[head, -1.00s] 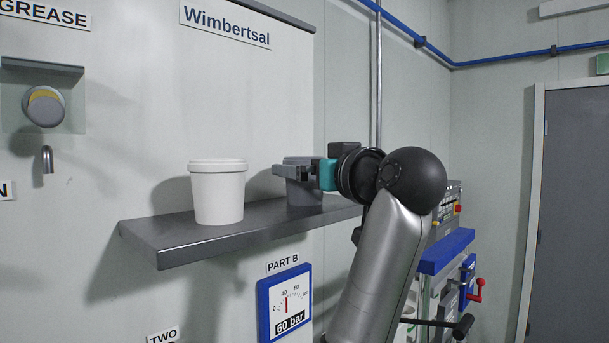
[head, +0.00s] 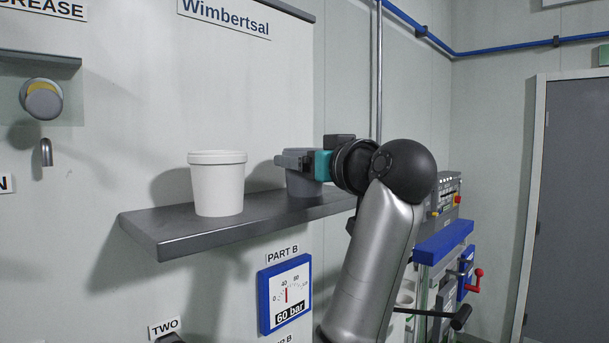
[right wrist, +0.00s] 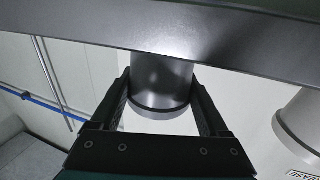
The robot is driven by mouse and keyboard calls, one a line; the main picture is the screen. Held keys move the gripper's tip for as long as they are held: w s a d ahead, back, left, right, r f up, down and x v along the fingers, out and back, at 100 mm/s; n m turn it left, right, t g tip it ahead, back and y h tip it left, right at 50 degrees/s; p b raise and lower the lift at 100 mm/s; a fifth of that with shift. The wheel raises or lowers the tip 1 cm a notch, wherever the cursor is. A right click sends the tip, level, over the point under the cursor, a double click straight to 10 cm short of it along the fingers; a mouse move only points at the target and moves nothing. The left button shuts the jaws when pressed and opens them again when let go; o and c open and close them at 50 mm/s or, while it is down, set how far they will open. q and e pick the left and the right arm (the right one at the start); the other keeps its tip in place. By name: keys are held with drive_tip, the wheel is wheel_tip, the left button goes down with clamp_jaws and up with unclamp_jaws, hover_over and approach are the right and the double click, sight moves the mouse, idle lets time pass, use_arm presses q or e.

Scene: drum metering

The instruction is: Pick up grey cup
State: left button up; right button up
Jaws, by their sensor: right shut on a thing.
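The grey cup (head: 304,187) stands upright on the dark shelf (head: 180,240), near its right end. My right gripper (head: 291,160) is shut on the cup near its top and covers part of it. In the right wrist view the cup (right wrist: 160,84) sits between the two fingers (right wrist: 161,76), its rim towards the camera and its base at the shelf (right wrist: 225,37). I cannot see a gap between cup and shelf. My left gripper is not in view.
A larger white tub (head: 217,185) with a rim stands on the shelf left of the grey cup. The wall panel is behind the shelf. A blue-framed gauge (head: 285,294) hangs below, and a panel with a red-handled crank (head: 476,280) is at the right.

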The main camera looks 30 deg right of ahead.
drive_tip(key=shift+c, duration=0.4)
drive_tip(key=shift+r, duration=0.2)
drive_tip(key=shift+r, duration=0.6)
wheel_tip(320, 180, up, 18)
drive_tip(key=shift+r+b, duration=0.25)
drive_tip(key=shift+b, duration=0.05)
